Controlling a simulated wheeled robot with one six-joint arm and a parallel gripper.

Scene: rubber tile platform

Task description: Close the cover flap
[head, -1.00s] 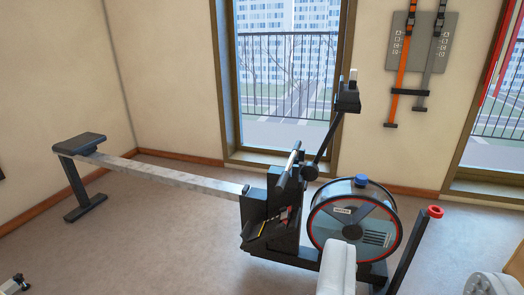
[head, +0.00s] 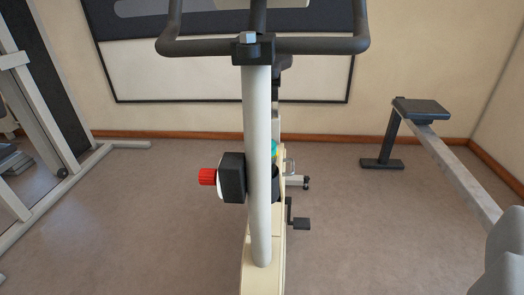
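I cannot make out a cover flap in the head view. My gripper is not in view either. An exercise bike (head: 258,160) stands upright in the middle, close to me, seen end-on. A black block (head: 234,178) with a red knob (head: 208,177) is fixed on the left side of its pale post. The bike's lower body is cream, and most of it is hidden behind the post. A small blue-green patch shows behind the post, too covered to identify.
A rowing machine's seat end (head: 420,108) and rail stand at the right. A grey frame (head: 75,175) stands at the left. A dark-framed board (head: 225,70) is on the wall behind. Floor is clear on both sides of the bike. A grey rounded shape fills the lower right corner.

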